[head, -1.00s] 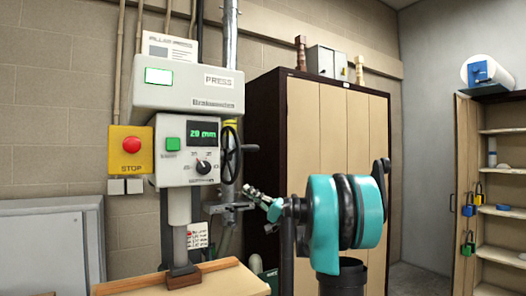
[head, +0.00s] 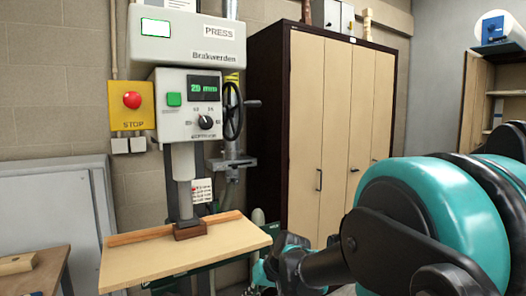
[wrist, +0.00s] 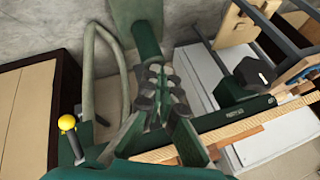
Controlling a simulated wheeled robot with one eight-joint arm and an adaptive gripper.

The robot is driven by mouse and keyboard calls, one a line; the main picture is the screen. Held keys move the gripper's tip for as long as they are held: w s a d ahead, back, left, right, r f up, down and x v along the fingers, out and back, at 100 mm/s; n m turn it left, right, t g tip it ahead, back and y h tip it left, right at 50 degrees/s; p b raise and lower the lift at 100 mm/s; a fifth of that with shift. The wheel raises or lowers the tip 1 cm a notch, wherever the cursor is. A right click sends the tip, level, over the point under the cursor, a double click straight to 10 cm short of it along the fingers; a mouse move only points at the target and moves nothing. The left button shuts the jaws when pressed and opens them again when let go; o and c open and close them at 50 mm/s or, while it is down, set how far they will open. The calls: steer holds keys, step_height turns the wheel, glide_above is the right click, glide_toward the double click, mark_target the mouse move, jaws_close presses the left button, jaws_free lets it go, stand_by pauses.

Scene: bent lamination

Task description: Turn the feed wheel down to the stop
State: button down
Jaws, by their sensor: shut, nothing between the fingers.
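The press (head: 190,45) stands against the wall in the head view, with a display that seems to read 20 mm. Its black feed wheel (head: 232,110) is on the right side, with a crank handle (head: 254,103) sticking out to the right. The ram (head: 184,165) hangs above a dark block (head: 189,231) on the wooden table. My gripper (wrist: 158,80) is shut and empty in the wrist view. In the head view my arm fills the lower right, below and right of the wheel, and the fingertips cannot be made out. The wheel is not recognisable in the wrist view.
A yellow box with a red stop button (head: 132,100) is left of the press. The press table (head: 235,238) juts out below. A tall cabinet (head: 320,110) stands right of the wheel. The wrist view shows a lever with a yellow knob (wrist: 67,122) and a black knob (wrist: 255,73).

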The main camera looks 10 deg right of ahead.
steer(key=w+d+r+n+t, duration=0.1)
steer(key=w+d+r, duration=0.1)
steer(key=w+r, duration=0.6)
steer(key=w+d+r+n+t, duration=0.15)
steer(key=w+r, duration=0.25)
steer(key=r, duration=0.8)
steer(key=w+d+r+n+t, duration=0.1)
steer(key=w+d+r+t, duration=0.15)
steer(key=w+r, duration=0.55)
steer(key=w+d+r+t, duration=0.1)
steer(key=d+r+t, duration=0.25)
steer(key=r, duration=1.55)
steer(key=d+r+t, duration=0.2)
steer(key=d+r, duration=0.3)
steer(key=r, duration=1.4)
steer(key=w+a+f, duration=0.3)
steer(key=w+f, duration=0.2)
steer(key=w, duration=0.4)
steer(key=shift+w+a+f, duration=0.15)
steer(key=shift+w+f, duration=0.2)
steer(key=shift+w, duration=0.05)
